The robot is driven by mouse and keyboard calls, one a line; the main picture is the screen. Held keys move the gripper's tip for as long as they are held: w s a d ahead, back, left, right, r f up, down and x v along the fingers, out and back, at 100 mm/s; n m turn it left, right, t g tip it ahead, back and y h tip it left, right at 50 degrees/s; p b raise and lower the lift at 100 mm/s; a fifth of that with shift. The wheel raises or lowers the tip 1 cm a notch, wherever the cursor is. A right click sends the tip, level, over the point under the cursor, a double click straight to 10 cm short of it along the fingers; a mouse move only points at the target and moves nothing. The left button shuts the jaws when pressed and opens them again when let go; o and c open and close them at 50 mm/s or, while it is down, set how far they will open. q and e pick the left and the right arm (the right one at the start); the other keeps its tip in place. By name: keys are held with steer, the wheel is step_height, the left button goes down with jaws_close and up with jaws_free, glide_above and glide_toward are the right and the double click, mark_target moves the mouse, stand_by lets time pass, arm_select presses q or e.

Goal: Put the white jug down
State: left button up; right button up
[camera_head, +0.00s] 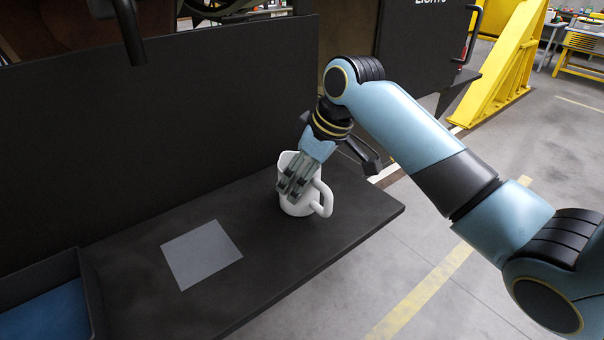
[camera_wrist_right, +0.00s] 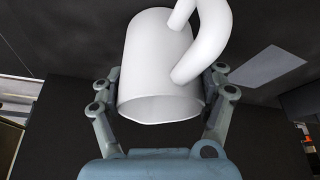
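The white jug (camera_head: 296,204) is upright at the right part of the dark bench top, its handle toward the lower right. My right gripper (camera_head: 293,177) reaches down over it from above, with its fingers at the jug's upper body. In the right wrist view the jug (camera_wrist_right: 158,65) sits between the two fingers (camera_wrist_right: 162,92), one on each side, and they look closed against its wall. Its open rim faces the camera. I cannot tell whether its base touches the bench. My left gripper is not in view.
The dark bench (camera_head: 345,222) has a flat grey square (camera_head: 201,254) left of the jug. A dark tray with a blue inside (camera_head: 48,318) is at the lower left. A tall dark panel (camera_head: 150,120) stands behind the bench. The bench top between jug and square is clear.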

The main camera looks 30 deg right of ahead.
steer(key=o, duration=0.5)
steer(key=shift+r, duration=0.1)
steer(key=v, duration=1.2)
